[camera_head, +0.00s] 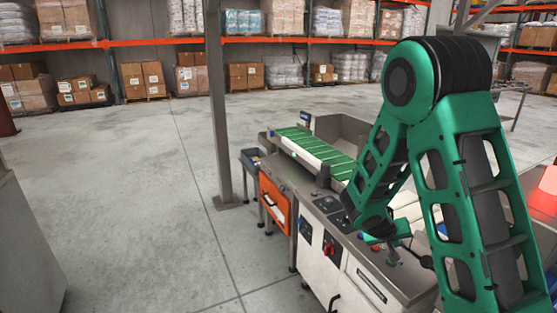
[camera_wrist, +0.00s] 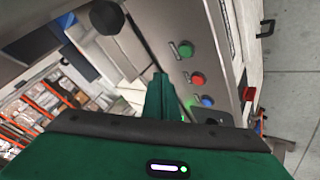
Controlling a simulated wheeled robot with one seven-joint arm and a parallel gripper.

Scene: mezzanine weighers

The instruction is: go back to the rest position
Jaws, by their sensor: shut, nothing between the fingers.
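My green arm fills the right side of the head view and bends down over the weighing machine (camera_head: 330,215). My gripper (camera_head: 393,258) is low over the machine's grey top, partly hidden by my own arm. In the wrist view the green fingers of my gripper (camera_wrist: 160,88) are together, with nothing seen between them. Beside them is a grey panel with a green button (camera_wrist: 186,50), a red button (camera_wrist: 197,78) and a blue button (camera_wrist: 207,100). I cannot tell whether the fingertips touch anything.
A green-slatted conveyor (camera_head: 315,150) runs along the machine's far side. A steel post (camera_head: 219,110) stands left of it. An orange panel (camera_head: 273,200) is on its side. Grey floor (camera_head: 120,190) is open to the left, with loaded racks (camera_head: 150,42) at the back.

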